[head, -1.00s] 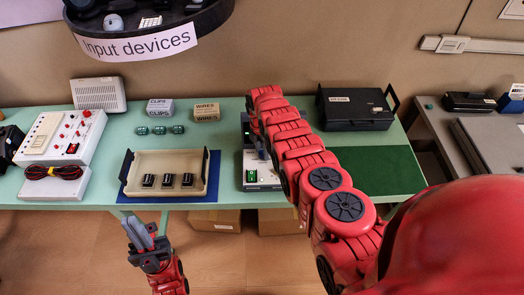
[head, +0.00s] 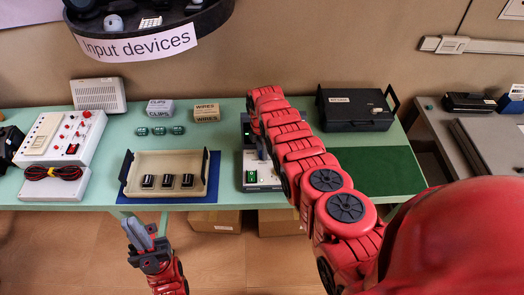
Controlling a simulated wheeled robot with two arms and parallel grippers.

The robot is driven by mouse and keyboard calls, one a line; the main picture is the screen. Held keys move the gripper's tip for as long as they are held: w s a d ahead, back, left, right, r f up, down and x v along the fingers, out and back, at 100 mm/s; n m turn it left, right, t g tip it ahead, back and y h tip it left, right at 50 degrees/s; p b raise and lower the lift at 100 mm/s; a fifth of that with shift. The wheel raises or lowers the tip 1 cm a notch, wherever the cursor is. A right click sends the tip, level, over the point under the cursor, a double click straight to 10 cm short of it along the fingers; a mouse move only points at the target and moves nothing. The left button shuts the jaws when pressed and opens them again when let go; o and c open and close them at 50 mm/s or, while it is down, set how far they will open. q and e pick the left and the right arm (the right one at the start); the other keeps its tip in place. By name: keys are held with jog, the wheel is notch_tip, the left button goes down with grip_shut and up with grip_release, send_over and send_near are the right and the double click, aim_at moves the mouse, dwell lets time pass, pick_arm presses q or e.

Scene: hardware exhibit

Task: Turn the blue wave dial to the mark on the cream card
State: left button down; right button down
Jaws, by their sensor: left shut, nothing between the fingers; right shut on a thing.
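A white bench device (head: 263,181) with a small green-lit display stands on the green table, just right of the blue mat. My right gripper (head: 262,150) is at the upper part of this device, pointing down, partly covered by my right arm. It is shut on what seems to be the blue wave dial, but arm and fingers hide the dial. I cannot make out the dial's angle, its mark or the cream card. My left gripper (head: 141,232) is shut and empty, in front of and below the table's front edge.
A cream tray (head: 138,190) with several black items sits on the blue mat (head: 212,185). Left are a white panel (head: 83,135) and red cable. Behind are small boxes (head: 206,112) and green pieces. Right are a black case (head: 352,110) and a clear dark green mat (head: 385,172).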

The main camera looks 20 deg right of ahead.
jog(key=m+b, duration=0.1)
jog(key=m, duration=0.3)
jog(key=shift+f, duration=0.15)
jog(key=shift+f+m+b, duration=0.1)
jog(key=shift+m+b, duration=0.4)
jog(key=shift+m, duration=1)
jog(key=m+b, duration=0.5)
jog(key=m, duration=0.1)
jog(key=shift+d+y, duration=0.1)
jog(key=shift+y, duration=0.2)
jog(key=shift+m+b, duration=1.1)
jog(key=shift+m, duration=0.5)
jog(key=c, duration=0.8)
grip_release()
jog(key=shift+r, duration=0.2)
